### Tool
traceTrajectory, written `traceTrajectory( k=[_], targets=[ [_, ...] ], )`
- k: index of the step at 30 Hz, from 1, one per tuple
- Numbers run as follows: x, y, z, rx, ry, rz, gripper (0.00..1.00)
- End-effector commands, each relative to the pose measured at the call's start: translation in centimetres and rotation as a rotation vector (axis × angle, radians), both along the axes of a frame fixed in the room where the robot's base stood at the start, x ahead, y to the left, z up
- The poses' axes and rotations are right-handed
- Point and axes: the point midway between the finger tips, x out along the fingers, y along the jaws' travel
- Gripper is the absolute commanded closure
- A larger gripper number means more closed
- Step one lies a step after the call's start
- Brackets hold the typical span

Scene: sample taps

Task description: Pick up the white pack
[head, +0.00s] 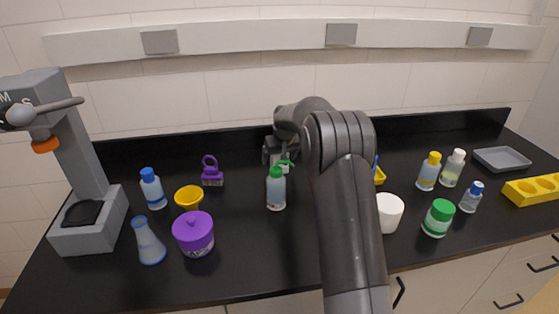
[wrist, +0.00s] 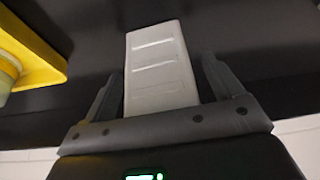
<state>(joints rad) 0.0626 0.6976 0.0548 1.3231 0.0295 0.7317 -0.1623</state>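The white pack (wrist: 160,70) shows in the wrist view as a pale flat block with several ridges across its face. It lies between the two fingers of my gripper (wrist: 161,68), with a narrow gap on each side. The fingers are open, and the pack's near end is close to the gripper's palm edge. In the head view my gripper (head: 277,153) is at the back of the bench, partly hidden by my arm, and I cannot make out the pack there.
A green-capped spray bottle (head: 276,190) stands just in front of my gripper. A purple clip-like item (head: 212,172) is to the left. A white cup (head: 390,212) stands right of my arm. A yellow object (wrist: 30,55) lies left in the wrist view.

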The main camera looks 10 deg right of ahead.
Motion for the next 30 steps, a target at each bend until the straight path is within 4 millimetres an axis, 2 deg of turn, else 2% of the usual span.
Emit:
traceTrajectory(
  k=[2,19,30],
  targets=[
    [-0.02,0.01,-0.01,0.0,0.0,0.0,0.21],
    [-0.04,0.0,0.01,0.0,0.001,0.0,0.68],
    [0.02,0.0,0.67,0.0,-0.002,0.0,0.68]
  ],
)
